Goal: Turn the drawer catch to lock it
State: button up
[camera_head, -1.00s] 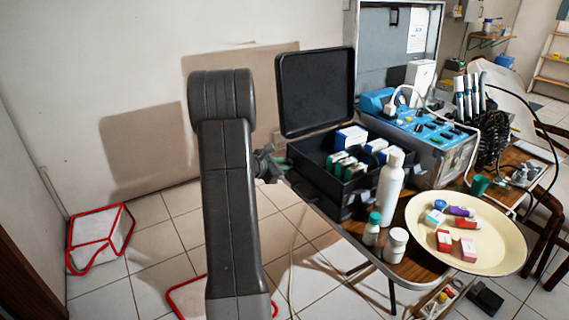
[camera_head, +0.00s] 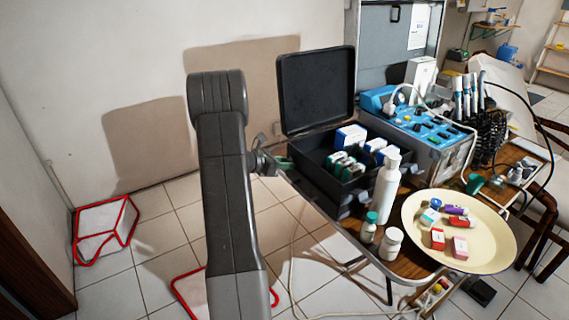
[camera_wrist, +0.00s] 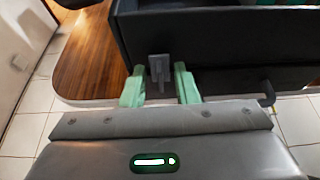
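The drawer catch (camera_wrist: 158,65) is a small grey tab on the dark face of the case, near the seam above the lower drawer front (camera_wrist: 235,81). It looks upright in the wrist view. My gripper (camera_wrist: 159,72) is open, with one pale green finger on each side of the catch. Small gaps show between the fingers and the catch; contact cannot be told. In the head view, my gripper (camera_head: 284,163) is at the left side of the black case (camera_head: 318,180), and the catch is hidden there.
The case's lid (camera_head: 316,90) stands open, with boxes inside. A white bottle (camera_head: 387,190), two small jars and a cream tray (camera_head: 415,232) stand on the wooden table (camera_wrist: 88,55) beside it. A blue dental unit (camera_head: 425,120) is behind.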

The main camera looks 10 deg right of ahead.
jog(key=v, duration=1.4)
jog(key=shift+d, duration=0.1)
jog(key=x, duration=1.3)
jog(key=shift+d+m+b, duration=0.3)
jog(key=shift+d+b, duration=0.05)
jog(key=shift+d, duration=0.05)
jog(key=shift+w+f, duration=0.1)
jog(key=shift+f, duration=0.05)
